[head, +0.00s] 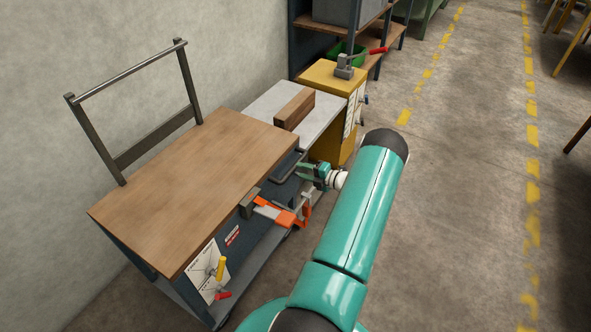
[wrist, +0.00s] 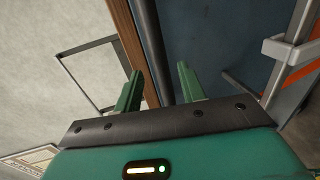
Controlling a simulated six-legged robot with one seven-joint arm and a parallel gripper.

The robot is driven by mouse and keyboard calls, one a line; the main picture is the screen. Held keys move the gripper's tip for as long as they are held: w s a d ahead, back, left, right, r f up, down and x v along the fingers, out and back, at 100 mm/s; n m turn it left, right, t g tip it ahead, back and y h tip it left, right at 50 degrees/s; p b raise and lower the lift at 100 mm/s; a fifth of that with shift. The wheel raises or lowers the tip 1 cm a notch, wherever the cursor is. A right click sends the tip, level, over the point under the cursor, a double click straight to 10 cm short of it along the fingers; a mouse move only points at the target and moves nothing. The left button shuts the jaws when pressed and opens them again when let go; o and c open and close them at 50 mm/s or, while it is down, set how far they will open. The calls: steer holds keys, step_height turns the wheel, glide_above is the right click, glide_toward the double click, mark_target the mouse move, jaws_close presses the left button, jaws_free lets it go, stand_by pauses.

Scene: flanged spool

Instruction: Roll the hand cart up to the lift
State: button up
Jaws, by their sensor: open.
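The hand cart (head: 195,175) has a wooden top, a dark blue body and an upright metal frame (head: 150,135) on its wall side. The lift (head: 335,85) looks to be the yellow unit with a pale platform, just beyond the cart's end. My gripper (head: 314,172) is at that end of the cart, open. In the wrist view, the dark bar (wrist: 160,45) shows between the open fingers (wrist: 159,75); I cannot tell how deep it sits. Any gap between cart and lift is partly hidden.
A wooden block (head: 294,108) lies on the pale platform. An orange clamp-like part (head: 280,214) sticks out from the cart's near side. Shelving (head: 375,50) stands behind the lift, and a wall runs along the left. The floor to the right (head: 450,200) is clear, with yellow dashed lines.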

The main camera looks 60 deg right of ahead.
steer(key=v, duration=0.8)
steer(key=shift+s, duration=0.35)
steer(key=shift+w, duration=0.1)
steer(key=w+a+r+n+g+y, duration=0.7)
steer(key=w+a+r+n, duration=0.9)
steer(key=a+r+n, duration=0.3)
steer(key=a+r+n+g+h, duration=0.1)
steer(key=a+r+n+g, duration=0.1)
steer(key=a+r+n, duration=0.55)
steer(key=a+r+n+g+h, duration=0.1)
steer(key=a+r+n+g, duration=0.2)
steer(key=a, duration=0.7)
steer(key=s+a+r+n+h, duration=0.1)
steer(key=s+a+r+n, duration=0.2)
steer(key=a+n, duration=0.3)
steer(key=s+a+r+n+t+h, duration=0.1)
steer(key=s+a+r+n+h, duration=0.1)
steer(key=s+a+n, duration=0.4)
steer(key=s+a+r+n+t+h, duration=0.1)
steer(key=s+a+r+n, duration=0.3)
steer(key=n, duration=0.8)
steer(key=s+a+h, duration=0.1)
steer(key=a, duration=0.1)
steer(key=shift+a+r, duration=0.25)
steer(key=shift+r, duration=0.05)
